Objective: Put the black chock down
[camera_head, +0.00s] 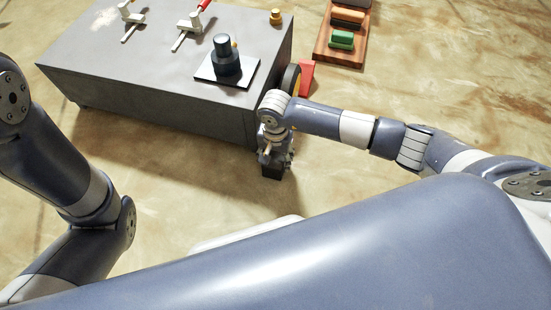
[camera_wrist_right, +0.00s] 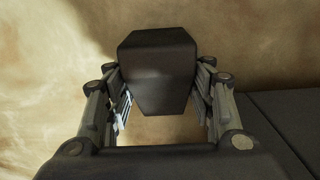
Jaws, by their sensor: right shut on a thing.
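The black chock (camera_wrist_right: 158,72) is a dark block with bevelled lower corners, held between the two fingers of my right gripper (camera_wrist_right: 160,95) in the right wrist view. In the head view my right gripper (camera_head: 273,160) points down beside the near right corner of the grey cart. The chock (camera_head: 271,173) shows there as a small dark piece at its tip. I cannot tell whether it touches the floor. My left arm comes in from the left, but its gripper is out of the picture.
The grey cart (camera_head: 150,105) stands close to my right gripper, with levers and a dark round fitting (camera_head: 227,58) on top. A wheel (camera_head: 291,78) and a red chock-like piece (camera_head: 306,76) are at its right side. A wooden tray (camera_head: 324,51) with coloured blocks lies behind. Floor around is bare.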

